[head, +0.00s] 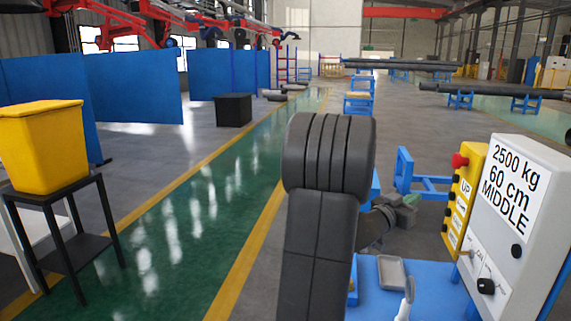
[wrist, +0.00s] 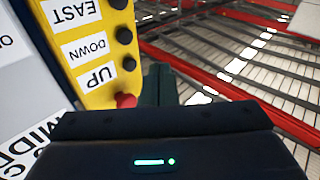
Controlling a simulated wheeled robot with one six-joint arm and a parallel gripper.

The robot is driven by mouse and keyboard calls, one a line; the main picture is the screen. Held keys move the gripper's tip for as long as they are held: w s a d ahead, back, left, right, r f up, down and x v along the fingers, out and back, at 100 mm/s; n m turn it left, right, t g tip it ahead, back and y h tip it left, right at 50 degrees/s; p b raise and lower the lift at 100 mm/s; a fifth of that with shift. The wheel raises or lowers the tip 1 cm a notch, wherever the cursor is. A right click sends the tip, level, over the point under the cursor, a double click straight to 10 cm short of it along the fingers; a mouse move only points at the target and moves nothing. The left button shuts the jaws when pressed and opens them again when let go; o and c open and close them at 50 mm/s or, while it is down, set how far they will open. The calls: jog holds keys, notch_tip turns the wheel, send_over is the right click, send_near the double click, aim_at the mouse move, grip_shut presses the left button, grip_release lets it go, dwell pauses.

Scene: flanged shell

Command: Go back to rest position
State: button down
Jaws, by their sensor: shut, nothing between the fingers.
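In the wrist view my gripper (wrist: 160,84) shows as two dark fingers lying together, shut and empty. Its tips are just right of the yellow button pendant (wrist: 85,45), which appears upside down with UP, DOWN and EAST labels. A red button (wrist: 125,100) is close beside the fingers; I cannot tell whether they touch anything. In the head view my dark arm stands upright in the middle and hides part of the scene behind it. The pendant (head: 462,205) stands at the right, against the grey control box (head: 512,215) marked 2500 kg, 60 cm, MIDDLE.
A blue table (head: 435,290) carries a small grey tray (head: 393,272). A yellow bin (head: 42,145) stands on a black stand (head: 68,245) at left. The green walkway (head: 170,230) is clear. Blue frames (head: 425,180) stand beyond the table.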

jog(key=shift+w+d+m, duration=0.25)
jog(key=shift+d+m, duration=0.05)
jog(key=shift+m, duration=0.8)
jog(key=shift+a, duration=0.1)
